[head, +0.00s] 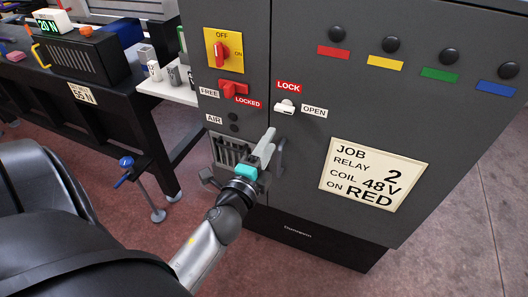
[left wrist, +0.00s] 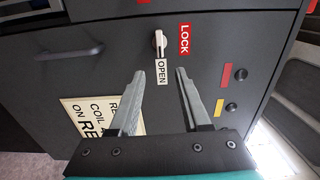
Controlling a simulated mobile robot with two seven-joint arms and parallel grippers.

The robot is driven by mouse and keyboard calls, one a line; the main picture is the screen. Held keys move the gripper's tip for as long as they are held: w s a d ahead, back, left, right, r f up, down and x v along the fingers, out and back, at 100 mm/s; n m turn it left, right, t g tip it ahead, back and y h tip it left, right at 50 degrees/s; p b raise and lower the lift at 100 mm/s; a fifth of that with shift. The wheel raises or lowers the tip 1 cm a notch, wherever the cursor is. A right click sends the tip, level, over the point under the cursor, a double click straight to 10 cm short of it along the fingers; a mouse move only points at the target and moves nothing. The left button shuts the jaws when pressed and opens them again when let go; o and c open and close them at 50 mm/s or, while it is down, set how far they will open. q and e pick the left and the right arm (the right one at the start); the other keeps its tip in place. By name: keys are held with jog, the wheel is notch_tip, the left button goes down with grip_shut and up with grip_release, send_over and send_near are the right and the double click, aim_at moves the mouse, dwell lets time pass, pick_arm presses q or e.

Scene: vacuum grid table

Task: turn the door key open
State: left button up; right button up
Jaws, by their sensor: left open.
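The door key (head: 286,106) is a small pale key in the dark grey cabinet door, below a red LOCK label (head: 289,87) and left of a white OPEN label (head: 314,111). In the left wrist view the key (left wrist: 158,42) stands beyond the fingertips, roughly in line with the gap between them. My left gripper (head: 268,136) is just below the key in the head view. Its grey fingers (left wrist: 160,74) are open and empty, apart from the key. The key's exact turn angle is hard to read. My right gripper is in neither view.
A door handle (left wrist: 70,52) sticks out near the gripper. A red FREE/LOCKED lever (head: 233,90) and a red rotary switch (head: 221,53) are on the left panel. Coloured labels with black buttons (head: 392,45) line the door top. A bench (head: 75,85) stands at left.

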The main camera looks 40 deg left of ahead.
pick_arm(q)
jog(key=shift+v, duration=1.2)
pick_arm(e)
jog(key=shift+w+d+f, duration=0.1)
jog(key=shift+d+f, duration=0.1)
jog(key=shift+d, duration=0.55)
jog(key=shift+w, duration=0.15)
